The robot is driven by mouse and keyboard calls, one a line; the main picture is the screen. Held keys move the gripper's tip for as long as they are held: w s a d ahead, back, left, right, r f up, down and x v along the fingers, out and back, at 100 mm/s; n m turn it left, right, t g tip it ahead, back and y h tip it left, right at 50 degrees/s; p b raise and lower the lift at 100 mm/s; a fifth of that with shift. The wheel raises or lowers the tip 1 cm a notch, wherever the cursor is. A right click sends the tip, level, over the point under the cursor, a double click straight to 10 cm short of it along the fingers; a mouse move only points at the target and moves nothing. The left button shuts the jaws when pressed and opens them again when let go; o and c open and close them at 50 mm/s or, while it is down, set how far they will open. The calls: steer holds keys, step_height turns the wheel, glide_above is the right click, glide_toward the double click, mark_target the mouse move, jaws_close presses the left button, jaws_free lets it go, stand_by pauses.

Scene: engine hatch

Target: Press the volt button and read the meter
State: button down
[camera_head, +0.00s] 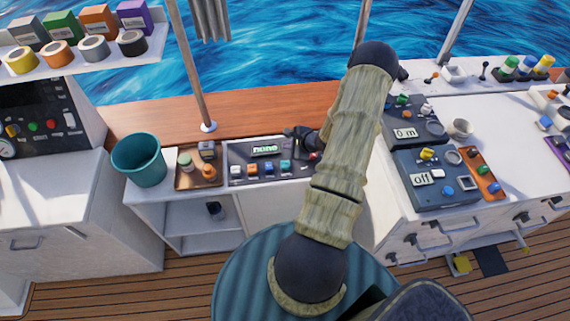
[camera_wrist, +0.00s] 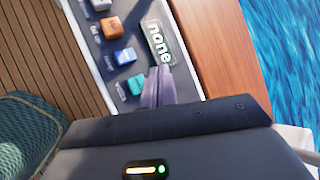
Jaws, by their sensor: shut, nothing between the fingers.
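The meter panel (camera_head: 237,151) is a dark, slanted box on the white counter. Its display (camera_head: 265,149) reads "none" in green; it also shows sideways in the wrist view (camera_wrist: 159,43). Below the display is a row of buttons: white (camera_wrist: 101,5), orange (camera_wrist: 112,27), blue (camera_wrist: 124,56) and teal (camera_wrist: 138,80). Small labels stand beside them, too blurred to tell which is volt. My gripper (camera_wrist: 158,72) is shut and empty, its tips over the panel near the display's end and the teal button. In the head view my arm partly hides the panel's right end.
A brown tray (camera_head: 188,182) with small parts and a teal bucket (camera_head: 139,160) stand left of the panel. A thin pole (camera_head: 190,70) rises behind it. Right of my arm are boxes reading "0 m" (camera_head: 405,133) and "off" (camera_head: 421,179).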

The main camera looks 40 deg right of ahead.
steer(key=b, duration=0.6)
glide_above(284, 162)
steer(key=s, duration=0.2)
step_height(284, 162, down, 6)
steer(key=shift+d+f, duration=0.1)
steer(key=shift+f, duration=0.15)
steer(key=shift+f+b, duration=0.4)
steer(key=shift+f, duration=0.65)
stand_by(0.4)
steer(key=shift+f, duration=0.4)
steer(key=shift+f+b, duration=0.4)
steer(key=shift+f, duration=0.45)
stand_by(1.1)
steer(key=shift+r, duration=0.1)
steer(key=shift+r+p, duration=1.2)
steer(key=shift+r+p, duration=2.35)
steer(key=shift+r, duration=0.15)
